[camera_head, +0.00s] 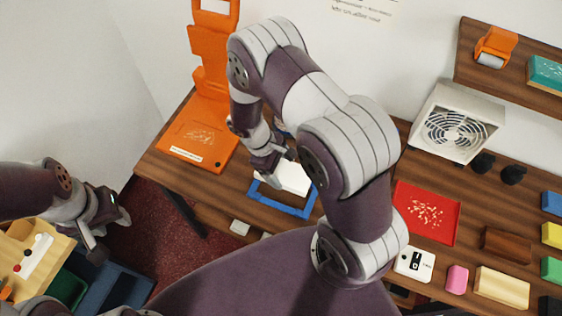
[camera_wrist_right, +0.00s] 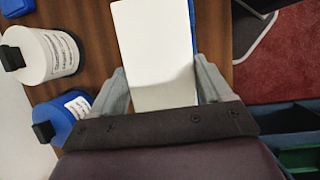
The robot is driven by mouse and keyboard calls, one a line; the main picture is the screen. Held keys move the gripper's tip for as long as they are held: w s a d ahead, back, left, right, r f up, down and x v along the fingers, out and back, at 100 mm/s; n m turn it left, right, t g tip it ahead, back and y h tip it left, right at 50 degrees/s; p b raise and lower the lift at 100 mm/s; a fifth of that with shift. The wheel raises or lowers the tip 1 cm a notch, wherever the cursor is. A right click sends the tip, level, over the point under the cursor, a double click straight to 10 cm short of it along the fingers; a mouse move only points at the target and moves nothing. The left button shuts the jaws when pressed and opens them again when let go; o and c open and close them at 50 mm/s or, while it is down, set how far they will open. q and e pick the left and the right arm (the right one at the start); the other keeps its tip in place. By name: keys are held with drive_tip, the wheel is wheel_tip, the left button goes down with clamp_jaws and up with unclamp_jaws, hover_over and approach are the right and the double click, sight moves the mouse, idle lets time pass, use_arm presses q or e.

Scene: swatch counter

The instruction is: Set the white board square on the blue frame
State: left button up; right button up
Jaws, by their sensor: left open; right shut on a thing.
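The white board (camera_head: 294,181) is held by my right gripper (camera_head: 274,166) over the far part of the blue frame (camera_head: 283,207). The frame lies on the wooden counter, and its near bar and corners show clear of the board. In the right wrist view the board (camera_wrist_right: 155,50) sits between both fingers, with a thin blue strip of the frame (camera_wrist_right: 193,18) along its right side. I cannot tell whether the board touches the frame. My right arm hides part of this area. My left gripper (camera_head: 108,226) is open, off the counter at the left.
An orange stand (camera_head: 200,145) is left of the frame. A red tray (camera_head: 427,212) and a white fan (camera_head: 456,122) are to the right. A white spool (camera_wrist_right: 50,55) and a blue one (camera_wrist_right: 62,117) stand close by in the wrist view.

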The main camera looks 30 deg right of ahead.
drive_tip(key=shift+s+a+f, duration=0.1)
drive_tip(key=shift+s+f, duration=0.05)
drive_tip(key=shift+f, duration=0.45)
drive_tip(key=shift+w+d+f+b, duration=0.2)
drive_tip(key=shift+f+b, duration=0.1)
drive_tip(key=shift+f, duration=0.1)
drive_tip(key=shift+w+d+f+b, duration=0.1)
drive_tip(key=shift+w+f+b, duration=0.05)
drive_tip(key=shift+f+b, duration=0.2)
drive_tip(key=b, duration=0.5)
hover_over(284, 191)
drive_tip(key=f, duration=0.6)
drive_tip(key=shift+w+a+f, duration=0.25)
drive_tip(key=shift+w+a, duration=0.1)
drive_tip(key=shift+w, duration=0.05)
drive_tip(key=shift+s+r, duration=0.1)
drive_tip(key=shift+s, duration=0.05)
drive_tip(key=shift+f+b, duration=0.4)
drive_tip(key=shift+f, duration=0.15)
